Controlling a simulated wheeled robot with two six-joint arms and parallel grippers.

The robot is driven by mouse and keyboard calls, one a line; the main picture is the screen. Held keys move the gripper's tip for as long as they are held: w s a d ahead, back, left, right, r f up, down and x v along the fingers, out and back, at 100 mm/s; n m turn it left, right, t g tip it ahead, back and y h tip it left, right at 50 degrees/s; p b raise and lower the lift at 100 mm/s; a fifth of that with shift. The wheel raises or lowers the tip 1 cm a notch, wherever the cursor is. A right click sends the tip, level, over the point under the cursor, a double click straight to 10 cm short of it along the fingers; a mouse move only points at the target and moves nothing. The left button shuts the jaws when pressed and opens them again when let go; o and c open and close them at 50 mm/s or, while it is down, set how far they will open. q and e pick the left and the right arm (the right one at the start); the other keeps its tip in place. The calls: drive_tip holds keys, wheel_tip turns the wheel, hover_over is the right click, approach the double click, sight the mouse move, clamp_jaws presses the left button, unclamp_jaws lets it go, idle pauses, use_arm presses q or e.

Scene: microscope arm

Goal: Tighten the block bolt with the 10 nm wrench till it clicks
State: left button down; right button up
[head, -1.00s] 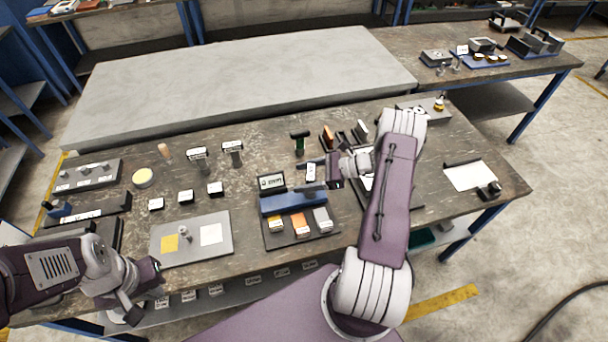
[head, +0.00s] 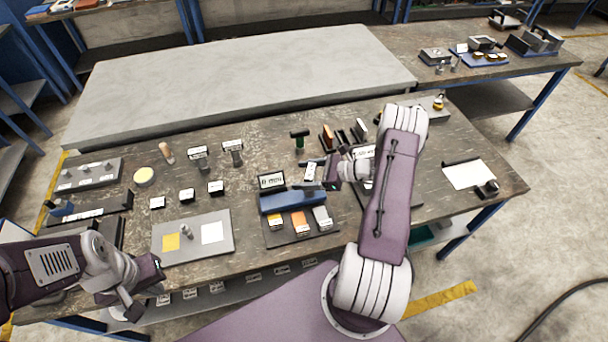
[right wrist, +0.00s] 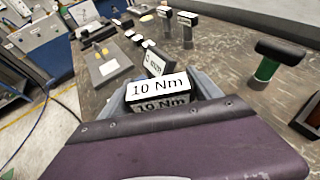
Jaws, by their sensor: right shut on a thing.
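My right gripper (head: 328,172) is over the middle of the bench. In the right wrist view its grey fingers (right wrist: 205,82) are shut around the 10 Nm wrench (right wrist: 160,88), a dark body with white "10 Nm" labels. Most of the wrench is hidden by the gripper. A grey plate (head: 222,250) at the front left carries a small upright metal post (head: 186,231) between a yellow and a white square. I cannot tell whether this is the block bolt. My left gripper (head: 145,285) is at the front left edge, and its fingers are unclear.
A blue holder (head: 292,200) with a size sign (head: 271,181) stands below my right gripper, with several coloured boxes before it. A green-handled tool (head: 299,140) stands behind. Small labelled blocks (head: 187,195) are left of it. A grey slab (head: 240,80) lies at the back.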

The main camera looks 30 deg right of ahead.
drive_tip(key=shift+r+n+g, duration=0.1)
drive_tip(key=shift+n+g, duration=0.2)
drive_tip(key=shift+n, duration=0.1)
drive_tip(key=shift+y, duration=0.3)
wheel_tip(320, 180, up, 6)
drive_tip(key=p, duration=0.4)
